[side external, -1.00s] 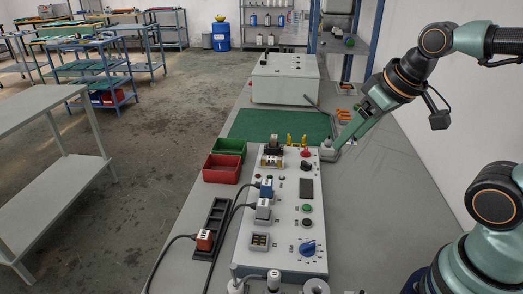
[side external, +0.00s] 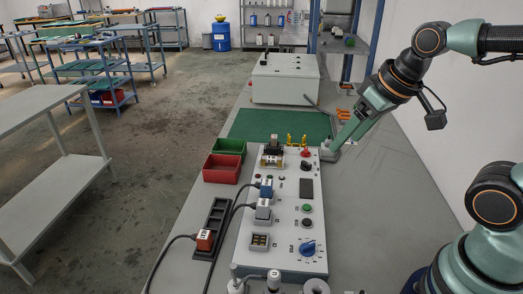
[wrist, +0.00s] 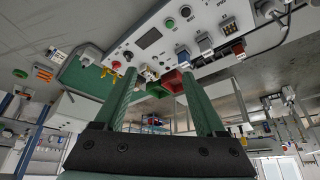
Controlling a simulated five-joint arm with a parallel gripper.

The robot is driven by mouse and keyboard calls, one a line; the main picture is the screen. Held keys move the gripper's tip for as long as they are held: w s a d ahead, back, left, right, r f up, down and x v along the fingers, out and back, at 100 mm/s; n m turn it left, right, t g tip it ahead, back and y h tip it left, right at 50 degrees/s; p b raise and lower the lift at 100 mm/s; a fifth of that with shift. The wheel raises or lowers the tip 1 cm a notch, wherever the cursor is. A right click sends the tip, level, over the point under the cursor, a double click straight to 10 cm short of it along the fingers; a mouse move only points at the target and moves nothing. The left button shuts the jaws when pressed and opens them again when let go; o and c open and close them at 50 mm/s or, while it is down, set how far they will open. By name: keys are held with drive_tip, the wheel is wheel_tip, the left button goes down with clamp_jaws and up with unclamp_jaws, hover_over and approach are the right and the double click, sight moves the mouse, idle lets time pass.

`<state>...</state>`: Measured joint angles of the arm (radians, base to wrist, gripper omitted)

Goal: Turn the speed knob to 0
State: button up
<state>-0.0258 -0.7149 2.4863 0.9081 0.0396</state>
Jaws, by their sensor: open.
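A blue knob (side external: 307,248) with a pale dial around it sits at the near right of the white control panel (side external: 285,222). Its markings are too small to read, so I cannot tell its setting. My gripper (side external: 335,147) is over the panel's far right corner, well away from the blue knob. In the wrist view my gripper (wrist: 158,72) shows two green fingers spread apart with nothing held between them. The blue knob does not show clearly in the wrist view.
On the panel are a red button (side external: 305,152), a green button (side external: 307,208), a dark display (side external: 306,188) and plugs with cables. A green bin (side external: 229,147) and a red bin (side external: 221,168) stand to its left. A white box (side external: 285,78) stands behind.

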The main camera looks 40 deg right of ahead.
sight(308, 245)
drive_tip(key=s+a+f+m+g, duration=0.2)
drive_tip(key=a+f+g, duration=0.3)
drive_tip(key=a+f, duration=0.45)
drive_tip(key=f, duration=0.3)
drive_tip(key=a+f, duration=0.1)
drive_tip(key=f, duration=0.6)
drive_tip(key=shift+s+a, duration=0.1)
drive_tip(key=shift+a, duration=0.15)
drive_tip(key=shift+r, duration=0.1)
clamp_jaws()
